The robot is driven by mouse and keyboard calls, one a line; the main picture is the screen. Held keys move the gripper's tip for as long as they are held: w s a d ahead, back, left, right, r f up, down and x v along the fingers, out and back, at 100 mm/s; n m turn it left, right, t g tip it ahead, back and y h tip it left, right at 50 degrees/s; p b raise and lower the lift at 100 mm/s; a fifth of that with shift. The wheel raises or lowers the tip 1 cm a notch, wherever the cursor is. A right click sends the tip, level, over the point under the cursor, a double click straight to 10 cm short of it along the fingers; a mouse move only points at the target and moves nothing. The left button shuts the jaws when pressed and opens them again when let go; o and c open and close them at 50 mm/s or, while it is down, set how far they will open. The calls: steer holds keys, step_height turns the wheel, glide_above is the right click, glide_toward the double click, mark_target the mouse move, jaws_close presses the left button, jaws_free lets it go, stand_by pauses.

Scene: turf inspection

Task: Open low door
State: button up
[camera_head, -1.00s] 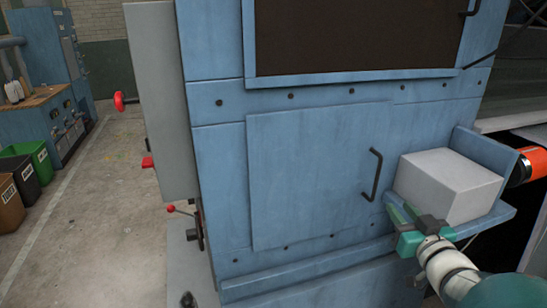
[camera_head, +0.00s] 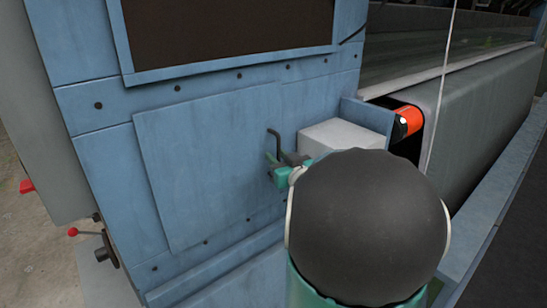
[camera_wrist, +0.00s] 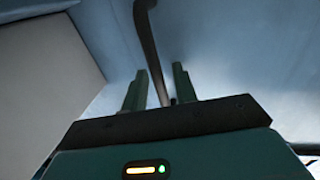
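The low door (camera_head: 205,165) is a flat blue panel on the blue machine, and it looks closed. Its dark bar handle (camera_head: 274,134) is near the door's right edge, with its lower part hidden by my gripper (camera_head: 272,162). In the wrist view the handle (camera_wrist: 151,50) runs down between the two green fingers of my gripper (camera_wrist: 158,84). The fingers stand apart with a visible gap on both sides of the bar, so they look open around it. My dark rounded arm link covers the lower right of the head view.
A pale box (camera_head: 340,136) sits on a blue shelf just right of the handle; it fills the left of the wrist view (camera_wrist: 45,90). An orange cylinder (camera_head: 409,121) is behind it. A red-knobbed lever (camera_head: 74,232) is at lower left.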

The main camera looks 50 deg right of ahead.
jaws_close()
steer(key=shift+s, duration=0.1)
stand_by(0.4)
